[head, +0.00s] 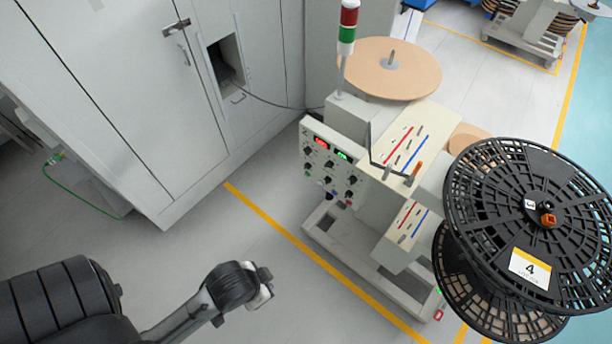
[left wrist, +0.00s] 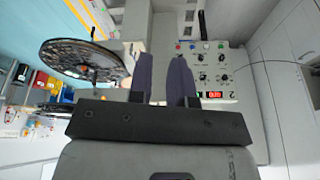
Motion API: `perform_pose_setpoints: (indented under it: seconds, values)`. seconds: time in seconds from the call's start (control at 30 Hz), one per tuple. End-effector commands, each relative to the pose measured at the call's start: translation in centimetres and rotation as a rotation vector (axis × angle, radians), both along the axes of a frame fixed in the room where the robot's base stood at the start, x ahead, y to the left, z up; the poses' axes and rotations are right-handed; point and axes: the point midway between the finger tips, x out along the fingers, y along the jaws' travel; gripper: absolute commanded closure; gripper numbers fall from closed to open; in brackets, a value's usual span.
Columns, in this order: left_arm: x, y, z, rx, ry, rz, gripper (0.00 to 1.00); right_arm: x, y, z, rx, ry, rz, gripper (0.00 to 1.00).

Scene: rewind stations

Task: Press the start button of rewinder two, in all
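A rewinder with a cream control panel (head: 323,150) stands right of centre in the head view. The panel has a red and a green display, several black knobs and small coloured buttons; a green one (head: 307,172) is at its lower left. The panel shows upside down in the left wrist view (left wrist: 205,72). My left gripper (head: 264,286) is in front of and below the panel, apart from it. In the left wrist view its two fingers (left wrist: 160,78) stand apart with nothing between them. My right gripper is not in view.
A black spool marked 4 (head: 545,225) is on the rewinder's right. A tan disc (head: 388,68) and a red-green signal light (head: 348,25) are at its top. Grey cabinets (head: 130,80) stand at the left. The floor between them and the rewinder is clear, with a yellow line (head: 290,238).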

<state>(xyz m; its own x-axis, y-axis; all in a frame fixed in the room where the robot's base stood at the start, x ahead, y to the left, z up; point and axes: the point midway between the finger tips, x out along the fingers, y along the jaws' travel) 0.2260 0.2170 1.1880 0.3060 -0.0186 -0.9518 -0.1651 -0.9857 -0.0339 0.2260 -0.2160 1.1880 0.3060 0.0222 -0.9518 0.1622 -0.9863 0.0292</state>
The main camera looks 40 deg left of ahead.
Motion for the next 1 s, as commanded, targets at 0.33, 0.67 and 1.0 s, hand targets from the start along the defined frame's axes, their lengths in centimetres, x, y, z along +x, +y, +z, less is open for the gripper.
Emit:
perform_pose_setpoints:
  seconds: [0.33, 0.67, 1.0]
  values:
    - [0.0, 0.0, 0.0, 0.0, 0.0, 0.0, 1.0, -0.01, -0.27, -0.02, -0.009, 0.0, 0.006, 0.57]
    - [0.0, 0.0, 0.0, 0.0, 0.0, 0.0, 1.0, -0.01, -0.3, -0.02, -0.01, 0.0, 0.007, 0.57]
    - [0.0, 0.0, 0.0, 0.0, 0.0, 0.0, 1.0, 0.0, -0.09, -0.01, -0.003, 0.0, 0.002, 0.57]
